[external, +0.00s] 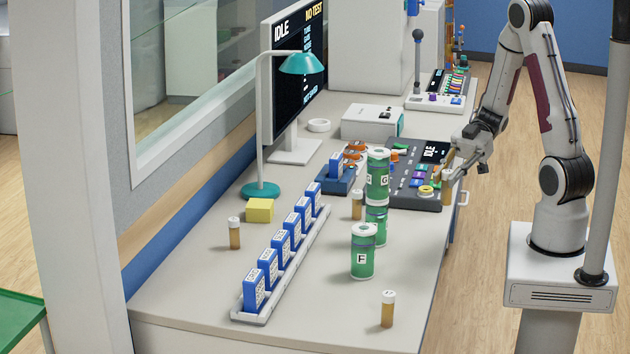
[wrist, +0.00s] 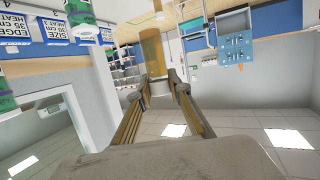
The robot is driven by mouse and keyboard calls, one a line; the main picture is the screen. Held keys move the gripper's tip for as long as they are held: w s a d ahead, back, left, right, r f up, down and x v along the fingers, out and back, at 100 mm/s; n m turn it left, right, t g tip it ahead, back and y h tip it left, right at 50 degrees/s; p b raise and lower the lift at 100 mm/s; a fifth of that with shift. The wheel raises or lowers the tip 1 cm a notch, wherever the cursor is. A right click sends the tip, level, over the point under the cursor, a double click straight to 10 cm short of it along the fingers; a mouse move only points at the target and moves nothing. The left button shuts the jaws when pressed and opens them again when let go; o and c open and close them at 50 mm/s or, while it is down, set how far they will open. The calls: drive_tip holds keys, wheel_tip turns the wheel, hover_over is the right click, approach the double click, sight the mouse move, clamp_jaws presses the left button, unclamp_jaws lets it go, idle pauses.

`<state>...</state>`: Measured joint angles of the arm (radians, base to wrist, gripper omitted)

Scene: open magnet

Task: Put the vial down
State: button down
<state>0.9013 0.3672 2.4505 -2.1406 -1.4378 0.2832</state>
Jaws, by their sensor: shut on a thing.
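My gripper (external: 452,166) is shut on an amber vial (external: 447,190), near the right edge of the bench. The vial hangs roughly upright below the fingers, with its pale cap end at the fingertips. In the wrist view my gripper (wrist: 161,86) has both fingers closed at the cap end of the vial (wrist: 153,50), whose amber body extends beyond them. I cannot tell whether the vial's bottom touches anything. Other amber vials with white caps stand on the bench: one at the left (external: 235,234), one in the middle (external: 357,205) and one in front (external: 388,309).
Green canisters (external: 362,252) stand mid-bench, two behind the front one. A dark keypad console (external: 413,178) is just left of my gripper. Blue cartridges stand in a long white rack (external: 243,314). A lamp (external: 262,190) and monitor (external: 293,152) stand behind. The front right bench is mostly clear.

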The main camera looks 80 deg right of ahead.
wheel_tip(320, 180, up, 9)
drive_tip(key=shift+r, duration=0.15)
drive_tip(key=shift+w, duration=0.15)
drive_tip(key=w+d+f, duration=0.1)
drive_tip(key=w+d, duration=0.1)
drive_tip(key=w, duration=1.4)
drive_tip(key=w+d+f, duration=0.1)
drive_tip(key=w+d, duration=0.2)
drive_tip(key=w, duration=1.3)
drive_tip(key=w+a+m+t, duration=0.1)
drive_tip(key=w+a, duration=0.7)
drive_tip(key=w, duration=0.5)
drive_tip(key=w+a+r, duration=0.1)
drive_tip(key=w+a, duration=0.4)
drive_tip(key=a, duration=0.3)
drive_tip(key=w+a+r, duration=0.1)
drive_tip(key=w+a, duration=0.4)
drive_tip(key=a, duration=0.3)
wheel_tip(320, 180, down, 18)
drive_tip(key=shift+s+d+m+t+h, duration=0.2)
drive_tip(key=shift+m+t+h, duration=0.1)
drive_tip(key=shift+t+h, duration=0.1)
